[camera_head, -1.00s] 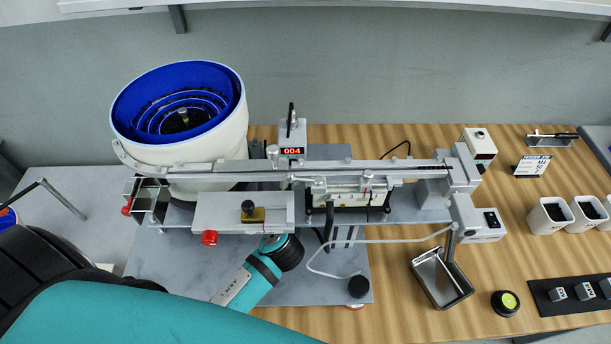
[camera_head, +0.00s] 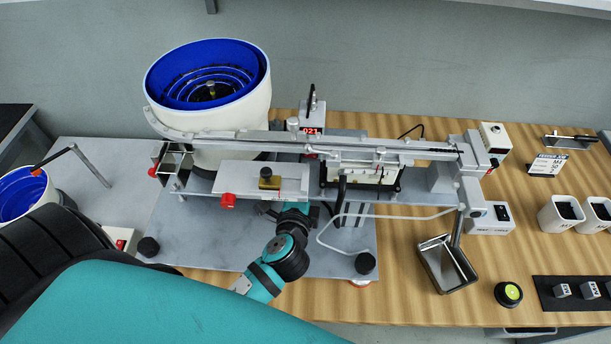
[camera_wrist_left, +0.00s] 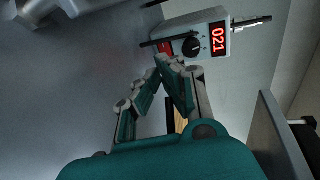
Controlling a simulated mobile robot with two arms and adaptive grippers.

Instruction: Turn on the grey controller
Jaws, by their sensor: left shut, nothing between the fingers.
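A light grey controller box (camera_head: 313,112) with a lit red display reading 021 stands behind the rail in the head view. In the left wrist view the controller (camera_wrist_left: 198,40) shows its black knob and red display close ahead. My left gripper (camera_wrist_left: 178,62) is shut and empty, its fingertips just below the controller in that picture. Whether the fingertips touch it cannot be told. In the head view my teal left arm passes under the front plate, and its gripper is hidden behind the machine. My right gripper is not in view.
The long metal rail (camera_head: 400,148) and the front plate (camera_head: 245,180) with its red knob (camera_head: 228,201) lie around my left arm. A blue-lined bowl feeder (camera_head: 258,105) stands at left. A switch box (camera_head: 490,219) and a metal tray (camera_head: 447,265) are at right.

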